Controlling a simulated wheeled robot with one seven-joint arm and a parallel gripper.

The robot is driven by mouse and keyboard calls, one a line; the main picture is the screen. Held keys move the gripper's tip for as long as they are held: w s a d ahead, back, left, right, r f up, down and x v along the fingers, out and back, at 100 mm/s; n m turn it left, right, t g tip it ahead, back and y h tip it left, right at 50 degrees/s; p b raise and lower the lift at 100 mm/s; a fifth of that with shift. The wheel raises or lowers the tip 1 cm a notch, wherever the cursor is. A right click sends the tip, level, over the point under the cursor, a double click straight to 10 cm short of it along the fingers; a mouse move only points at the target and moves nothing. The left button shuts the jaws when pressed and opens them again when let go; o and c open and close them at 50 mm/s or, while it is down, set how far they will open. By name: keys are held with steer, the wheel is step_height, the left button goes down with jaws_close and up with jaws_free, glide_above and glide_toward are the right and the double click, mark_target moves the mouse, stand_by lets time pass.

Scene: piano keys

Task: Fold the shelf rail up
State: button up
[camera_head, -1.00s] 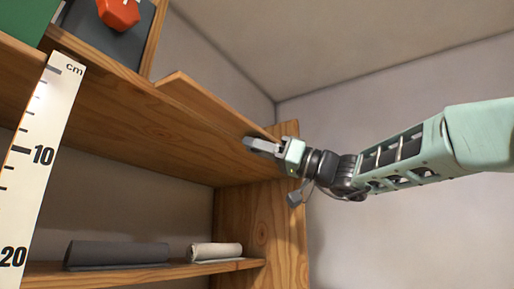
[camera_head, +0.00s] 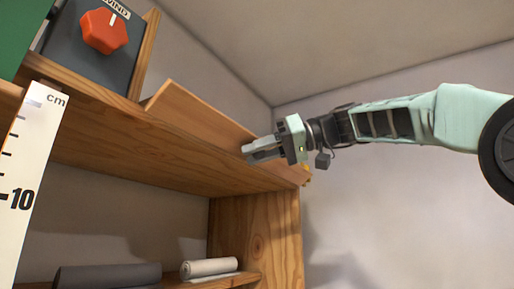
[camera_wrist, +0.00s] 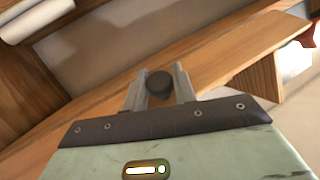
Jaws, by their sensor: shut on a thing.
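The shelf rail (camera_head: 205,122) is a long wooden board along the front edge of the upper shelf (camera_head: 120,145). It stands tilted, with its broad face showing. My gripper (camera_head: 250,150) is at the rail's right part, its fingers reaching left against the board. In the wrist view, my gripper (camera_wrist: 159,88) has a dark round knob (camera_wrist: 159,85) between its fingertips, in front of the rail (camera_wrist: 220,62). The fingers are shut on this knob. How the knob joins the rail is hidden.
A dark box with a red dial (camera_head: 104,31) and a green block (camera_head: 22,35) stand on the shelf at left. A centimetre ruler (camera_head: 25,170) hangs at the front left. Dark (camera_head: 108,275) and pale (camera_head: 209,267) rolls lie on the lower shelf. Right of the cabinet is open room.

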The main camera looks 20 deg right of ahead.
steer(key=shift+w+r+m+g+h+p, duration=0.1)
steer(key=shift+r+m+g+h+p, duration=0.25)
steer(key=shift+r+g+h, duration=0.45)
stand_by(0.4)
